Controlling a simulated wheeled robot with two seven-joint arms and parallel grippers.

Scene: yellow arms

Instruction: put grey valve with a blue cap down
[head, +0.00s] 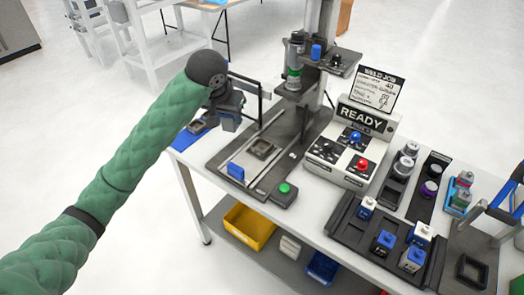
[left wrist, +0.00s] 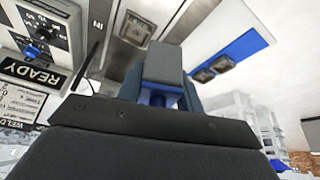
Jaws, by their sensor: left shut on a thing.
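My left gripper (head: 231,108) is at the end of the green-sleeved arm, over the left part of the white table. It is shut on the grey valve with a blue cap. In the left wrist view the valve shows as a grey block (left wrist: 163,63) with a blue part (left wrist: 158,98) beside it, between the fingers. The gripper largely hides the valve in the head view. It appears to be above the table, but its exact height cannot be told. My right gripper is not recognisable in either view.
A blue mat (head: 184,141) with dark square holders (head: 196,127) lies at the table's left end. The READY control box (head: 338,168) and a dark tray (head: 349,222) are farther right.

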